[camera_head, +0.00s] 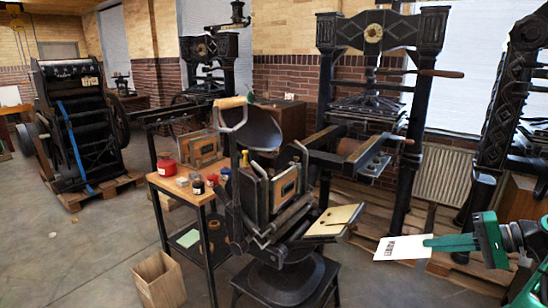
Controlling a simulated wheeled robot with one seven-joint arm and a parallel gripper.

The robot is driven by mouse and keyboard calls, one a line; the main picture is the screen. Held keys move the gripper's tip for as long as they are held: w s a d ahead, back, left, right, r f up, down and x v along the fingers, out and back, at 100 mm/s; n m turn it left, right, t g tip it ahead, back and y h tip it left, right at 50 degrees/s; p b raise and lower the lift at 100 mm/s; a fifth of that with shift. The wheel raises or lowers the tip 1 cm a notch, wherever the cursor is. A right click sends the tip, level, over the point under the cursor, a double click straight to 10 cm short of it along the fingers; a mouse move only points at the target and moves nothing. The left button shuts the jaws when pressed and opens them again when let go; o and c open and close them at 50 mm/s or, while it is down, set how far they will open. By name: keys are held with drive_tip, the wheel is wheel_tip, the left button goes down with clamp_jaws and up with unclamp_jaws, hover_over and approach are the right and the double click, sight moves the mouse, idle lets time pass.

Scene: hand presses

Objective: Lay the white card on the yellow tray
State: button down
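The white card (402,248), with small dark print near its left part, is at the right of the head view, held out in the air roughly flat. My green gripper (440,243) is shut on the card's right edge, and the card sticks out to the left of the fingers. The pale yellow tray (335,220) is a tilted flat plate at the front of a small black hand press, left of the card and a little higher in the picture. A gap separates card and tray. Nothing lies on the tray apart from small dark marks.
The small press (270,205) stands on a black stool (285,280). A wooden table (190,182) with ink jars is left of it, with a cardboard box (158,280) on the floor in front. Large iron presses (375,100) stand on pallets behind.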

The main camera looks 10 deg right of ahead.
drive_tip(key=w+a+f+n, duration=0.1)
drive_tip(key=w+a+f, duration=0.4)
drive_tip(key=w+a, duration=0.3)
drive_tip(key=w+a+f+g+y, duration=0.1)
drive_tip(key=w+a+f, duration=0.5)
drive_tip(key=w+a, duration=0.2)
drive_tip(key=w+a+f+n+g+y, duration=0.1)
drive_tip(key=w+a+f, duration=0.5)
drive_tip(key=a, duration=0.4)
drive_tip(key=shift+w+a+n, duration=0.15)
drive_tip(key=shift+w+n, duration=0.15)
drive_tip(key=shift+w, duration=0.6)
